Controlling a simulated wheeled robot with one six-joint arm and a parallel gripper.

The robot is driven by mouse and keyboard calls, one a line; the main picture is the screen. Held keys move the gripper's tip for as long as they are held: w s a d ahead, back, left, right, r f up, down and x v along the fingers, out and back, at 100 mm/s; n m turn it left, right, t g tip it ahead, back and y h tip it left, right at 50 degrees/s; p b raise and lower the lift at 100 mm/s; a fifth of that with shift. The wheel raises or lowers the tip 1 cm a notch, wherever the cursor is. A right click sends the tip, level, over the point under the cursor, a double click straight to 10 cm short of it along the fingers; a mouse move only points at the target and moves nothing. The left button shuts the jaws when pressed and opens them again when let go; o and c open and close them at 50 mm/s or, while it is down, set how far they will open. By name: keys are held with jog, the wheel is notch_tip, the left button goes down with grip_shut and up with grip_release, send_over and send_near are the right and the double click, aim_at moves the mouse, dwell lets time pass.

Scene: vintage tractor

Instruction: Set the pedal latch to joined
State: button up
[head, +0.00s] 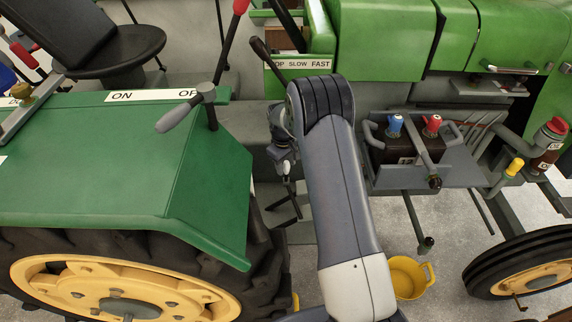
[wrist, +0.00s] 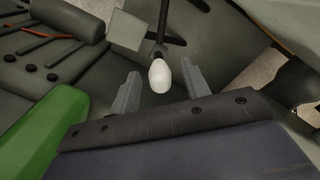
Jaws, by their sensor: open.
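In the wrist view, a white rounded knob (wrist: 159,77) on a dark stem shows in the gap between the two fingers of my gripper (wrist: 160,67). The fingers are apart, with a visible gap on each side of the knob. I cannot tell whether the knob lies between the fingers in depth or beyond them. A flat grey pedal-like plate (wrist: 127,31) is just above and left of it. No label shows which part is the pedal latch or its setting. In the head view, my gripper (head: 290,188) points down beside the tractor's body, partly hidden by my arm.
A green fender (head: 125,165) with an ON/OFF lever (head: 185,110) is left of my arm. A battery tray (head: 430,170) with blue and red caps is to the right. A yellow bucket (head: 407,277) stands on the floor. Dark levers (head: 232,40) rise above the gripper.

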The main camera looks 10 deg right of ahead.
jog(key=shift+d+f, duration=0.1)
jog(key=shift+f, duration=0.75)
grip_shut()
